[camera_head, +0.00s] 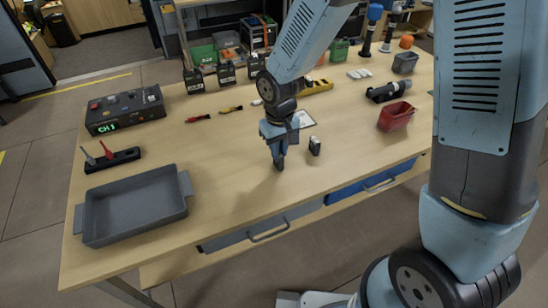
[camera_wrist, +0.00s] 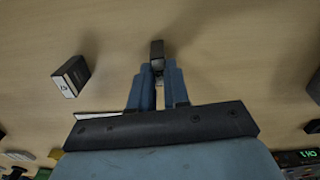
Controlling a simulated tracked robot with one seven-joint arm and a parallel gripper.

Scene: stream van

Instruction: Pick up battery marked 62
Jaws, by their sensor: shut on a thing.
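My gripper (camera_head: 279,160) is low over the middle of the wooden table, fingers pointing down. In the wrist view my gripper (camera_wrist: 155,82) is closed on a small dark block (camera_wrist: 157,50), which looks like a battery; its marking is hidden. A second battery-like block (camera_head: 314,145) stands on the table just right of my gripper, apart from it. In the wrist view this dark block (camera_wrist: 71,76) is at the left and shows a white face with a dark mark too small to read.
A grey tray (camera_head: 83,226) stands at the front left of the table (camera_head: 235,205). A red bin (camera_head: 394,116) and a black cylindrical tool (camera_head: 388,92) are at the right. A control box (camera_head: 125,111) is at the back left. The table front around my gripper is clear.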

